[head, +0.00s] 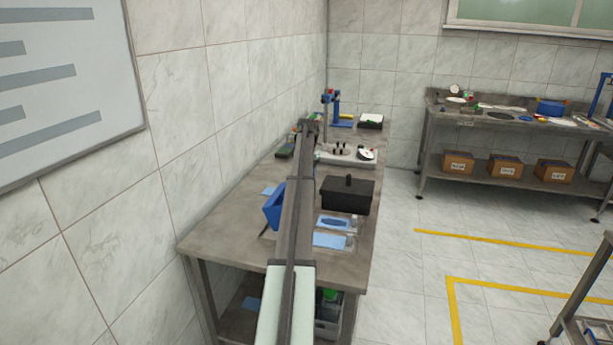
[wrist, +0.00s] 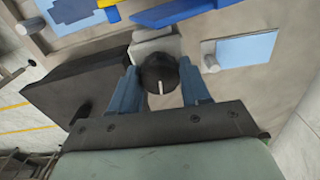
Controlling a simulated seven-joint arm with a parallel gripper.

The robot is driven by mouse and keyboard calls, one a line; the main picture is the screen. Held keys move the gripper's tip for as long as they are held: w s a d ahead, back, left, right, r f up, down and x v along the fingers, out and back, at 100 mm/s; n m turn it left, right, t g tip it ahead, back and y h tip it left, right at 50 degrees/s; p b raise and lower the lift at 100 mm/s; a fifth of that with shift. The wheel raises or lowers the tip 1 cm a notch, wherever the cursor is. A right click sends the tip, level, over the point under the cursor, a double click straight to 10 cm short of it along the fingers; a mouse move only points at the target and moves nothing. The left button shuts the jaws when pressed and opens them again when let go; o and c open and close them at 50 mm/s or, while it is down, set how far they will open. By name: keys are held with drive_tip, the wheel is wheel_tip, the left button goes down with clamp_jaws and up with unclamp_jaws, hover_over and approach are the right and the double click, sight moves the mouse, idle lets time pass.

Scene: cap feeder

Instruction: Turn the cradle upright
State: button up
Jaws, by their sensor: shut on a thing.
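My gripper (wrist: 160,92) is in the wrist view with its two blue-grey fingers on either side of a dark round piece with a white mark (wrist: 158,72). It is shut on this piece. A light grey block (wrist: 153,45) shows just beyond it; I cannot tell whether the two are joined. I cannot tell for certain which thing is the cradle. A blue angled piece (head: 273,208) stands tilted on the table, left of my arm in the head view. In the head view my arm hides the gripper and what it holds.
A black box with a handle (head: 347,193) stands close beside the gripper; it also shows in the wrist view (wrist: 75,92). Light blue cards (head: 330,240) lie on the grey table (head: 215,240). A blue stand (head: 337,108) is at the far end. The wall is left of the table.

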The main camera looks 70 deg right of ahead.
drive_tip(key=n, duration=0.6)
drive_tip(key=o, duration=1)
drive_tip(key=shift+c, duration=0.2)
drive_tip(key=m, duration=0.9)
drive_tip(key=shift+m, duration=0.4)
